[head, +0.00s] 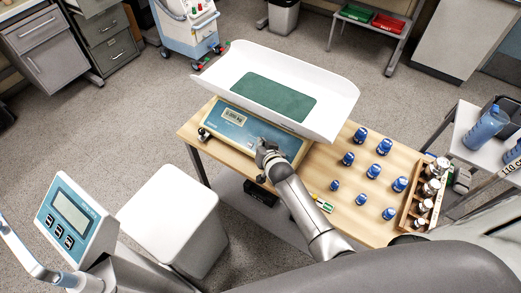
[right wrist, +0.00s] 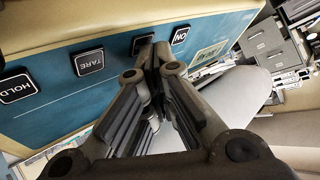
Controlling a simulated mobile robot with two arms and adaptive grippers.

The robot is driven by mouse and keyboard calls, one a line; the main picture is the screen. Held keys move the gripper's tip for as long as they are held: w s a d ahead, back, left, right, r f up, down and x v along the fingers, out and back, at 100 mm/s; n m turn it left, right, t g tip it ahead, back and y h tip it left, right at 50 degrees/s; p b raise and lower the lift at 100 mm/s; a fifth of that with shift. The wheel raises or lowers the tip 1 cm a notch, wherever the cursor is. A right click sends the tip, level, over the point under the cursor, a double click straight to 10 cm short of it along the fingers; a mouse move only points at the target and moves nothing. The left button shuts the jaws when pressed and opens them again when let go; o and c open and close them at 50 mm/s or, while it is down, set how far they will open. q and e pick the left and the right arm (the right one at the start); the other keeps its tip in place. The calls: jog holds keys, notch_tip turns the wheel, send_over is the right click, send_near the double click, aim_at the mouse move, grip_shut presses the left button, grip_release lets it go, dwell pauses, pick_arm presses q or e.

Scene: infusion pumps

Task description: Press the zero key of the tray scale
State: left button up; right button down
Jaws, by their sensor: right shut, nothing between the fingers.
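The tray scale has a white tray (head: 340,95) with a green mat and a blue front panel (head: 228,130) with a small display (head: 235,116). My right gripper (head: 265,152) is shut and empty at the panel, right of the display. In the right wrist view, its fingertips (right wrist: 155,60) are in front of a dark key (right wrist: 142,42) whose label is hidden. The TARE key (right wrist: 90,62) and HOLD key (right wrist: 17,87) lie to the left, the ON key (right wrist: 180,36) to the right. I cannot tell whether the fingertips touch the key.
The wooden table (head: 345,205) bears several blue-capped vials (head: 373,171) and a wooden rack (head: 427,200) of bottles on the right. A second scale display (head: 70,220) and a white box-shaped seat (head: 170,215) stand on the left.

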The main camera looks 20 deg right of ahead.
jog(key=shift+s+a+r+p, duration=0.2)
jog(key=shift+s+r+p, duration=0.05)
jog(key=shift+r+p, duration=0.45)
jog(key=r+p, duration=0.1)
jog(key=a+r+p, duration=0.1)
jog(key=r+p, duration=0.1)
jog(key=s+r+p, duration=0.1)
jog(key=shift+a+r+p, duration=0.25)
jog(key=shift+a+p, duration=0.05)
jog(key=shift+p, duration=0.05)
dwell(0.3)
dwell(0.4)
